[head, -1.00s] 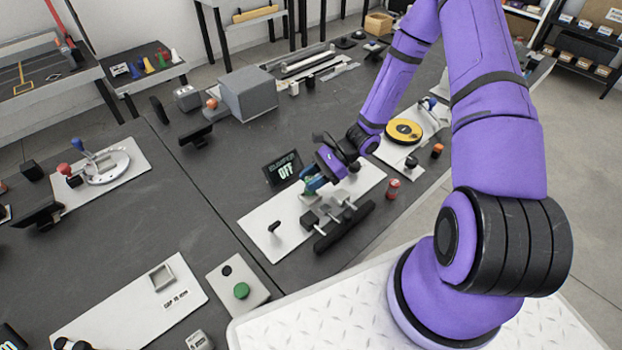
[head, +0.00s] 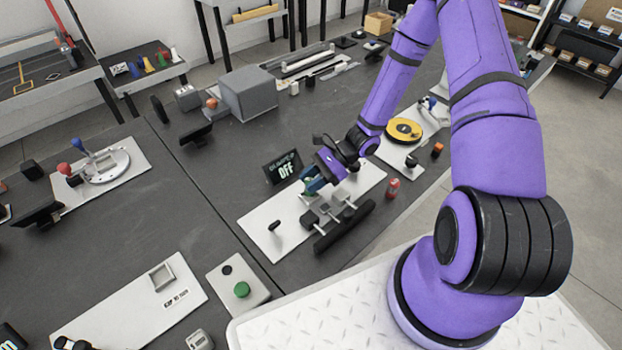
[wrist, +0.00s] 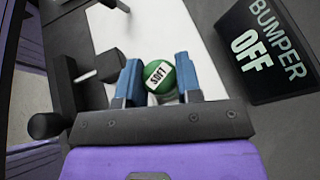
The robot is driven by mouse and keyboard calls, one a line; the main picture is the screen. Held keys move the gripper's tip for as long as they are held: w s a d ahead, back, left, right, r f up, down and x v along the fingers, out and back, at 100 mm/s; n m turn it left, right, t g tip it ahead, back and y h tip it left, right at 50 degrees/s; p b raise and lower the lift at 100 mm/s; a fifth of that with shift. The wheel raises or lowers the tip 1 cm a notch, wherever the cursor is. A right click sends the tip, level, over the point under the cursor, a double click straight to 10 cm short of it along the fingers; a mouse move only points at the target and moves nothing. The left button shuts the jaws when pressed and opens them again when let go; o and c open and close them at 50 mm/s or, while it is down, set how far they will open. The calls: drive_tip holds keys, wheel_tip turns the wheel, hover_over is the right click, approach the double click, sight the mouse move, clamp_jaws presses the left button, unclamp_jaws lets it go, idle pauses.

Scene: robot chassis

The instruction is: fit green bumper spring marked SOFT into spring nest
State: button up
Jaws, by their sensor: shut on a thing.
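The green bumper spring (wrist: 170,84) with its white SOFT label shows in the wrist view between the blue fingers of my gripper (wrist: 160,82). My gripper is shut on it. In the head view my gripper (head: 312,182) is over the white plate (head: 262,222), at its far middle part, and a bit of the green spring (head: 308,195) shows beneath it. The spring nest cannot be made out; the gripper and spring may hide it. I cannot tell whether the spring touches the plate.
A dark sign (head: 284,167) reading BUMPER OFF stands just behind the plate. A black bar on rods (head: 345,226) lies along the plate's near side. A small red cylinder (head: 393,187) stands to the right.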

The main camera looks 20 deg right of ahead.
drive_tip(key=shift+f, duration=1)
drive_tip(key=o, duration=1.1)
drive_tip(key=shift+c, duration=0.2)
drive_tip(key=v, duration=1.1)
drive_tip(key=shift+a, duration=0.1)
